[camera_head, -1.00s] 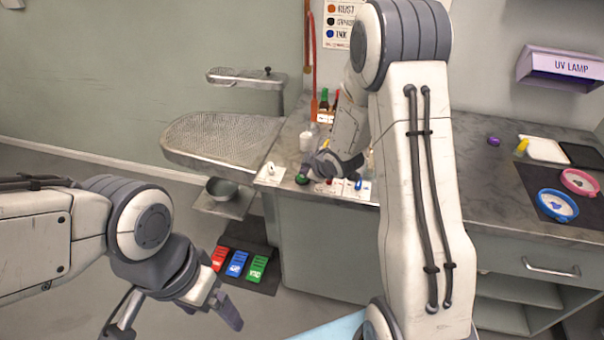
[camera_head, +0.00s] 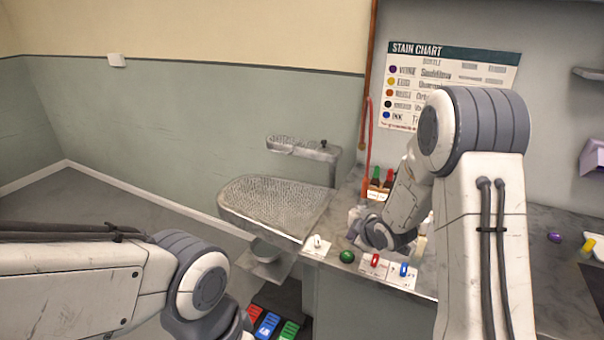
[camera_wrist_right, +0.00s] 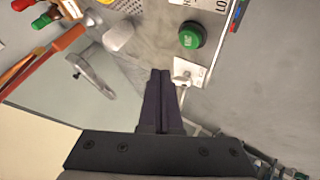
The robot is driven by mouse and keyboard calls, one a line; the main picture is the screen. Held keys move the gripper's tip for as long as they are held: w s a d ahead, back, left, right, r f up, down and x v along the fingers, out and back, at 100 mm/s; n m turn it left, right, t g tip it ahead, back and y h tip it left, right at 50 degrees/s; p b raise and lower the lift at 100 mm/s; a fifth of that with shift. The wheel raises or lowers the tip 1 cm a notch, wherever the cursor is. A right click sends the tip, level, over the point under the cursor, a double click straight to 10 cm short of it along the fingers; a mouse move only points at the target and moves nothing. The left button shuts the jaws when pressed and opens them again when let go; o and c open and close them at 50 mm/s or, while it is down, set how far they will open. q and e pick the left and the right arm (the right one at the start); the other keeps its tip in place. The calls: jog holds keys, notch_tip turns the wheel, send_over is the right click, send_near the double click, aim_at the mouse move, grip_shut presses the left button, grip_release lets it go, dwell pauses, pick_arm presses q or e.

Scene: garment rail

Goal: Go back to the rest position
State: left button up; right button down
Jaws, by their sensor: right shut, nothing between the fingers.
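My right gripper (camera_head: 354,232) hangs over the left part of the counter, behind a green button (camera_head: 346,256). In the right wrist view my right gripper's two dark fingers (camera_wrist_right: 160,76) are together with nothing between them. The green button (camera_wrist_right: 191,37) lies beyond the fingertips there, with clear space around it. My left arm comes in at the lower left of the head view; its gripper is below the frame.
A perforated grey board (camera_head: 275,205) juts out left of the counter. Red (camera_head: 375,259) and blue (camera_head: 404,269) switches stand on cards near the front edge. A bottle rack (camera_head: 378,192) is behind. Coloured pedals (camera_head: 267,325) lie on the floor below. Open floor is at left.

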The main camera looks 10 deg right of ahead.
jog(key=s+a+r+m+g, duration=0.25)
jog(key=s+a+r, duration=0.35)
jog(key=s+a, duration=0.6)
jog(key=s+a+r+g, duration=0.2)
jog(key=s+a+g, duration=0.1)
jog(key=s, duration=0.8)
jog(key=s+a+r+g, duration=0.2)
jog(key=s+a+g, duration=0.1)
jog(key=s, duration=0.9)
jog(key=shift+s+r+m, duration=0.2)
jog(key=shift+m, duration=0.15)
jog(key=shift+g, duration=0.25)
